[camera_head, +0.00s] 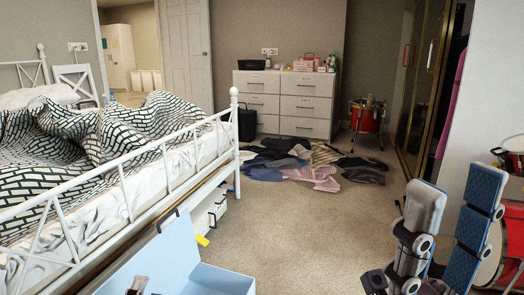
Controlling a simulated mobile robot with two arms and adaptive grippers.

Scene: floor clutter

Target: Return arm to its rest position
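My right arm comes in at the lower right, with a blue link and grey joints folded upward. My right gripper (375,282) is a dark shape low in the picture beside the grey joints, over the carpet. Its fingers are too small and cut off to read, and I see nothing clearly held. At the bottom left, a small grey and dark piece (137,287) looks like the tip of my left gripper. It is mostly cut off by the lower edge, in front of a light blue box-like thing (225,280).
A white-framed bed (150,160) fills the left. A clothes pile (300,165) lies before a white dresser (285,105). A red drum (367,118) stands right of the dresser; another (492,254) is at the right edge beside my arm. The middle carpet is clear.

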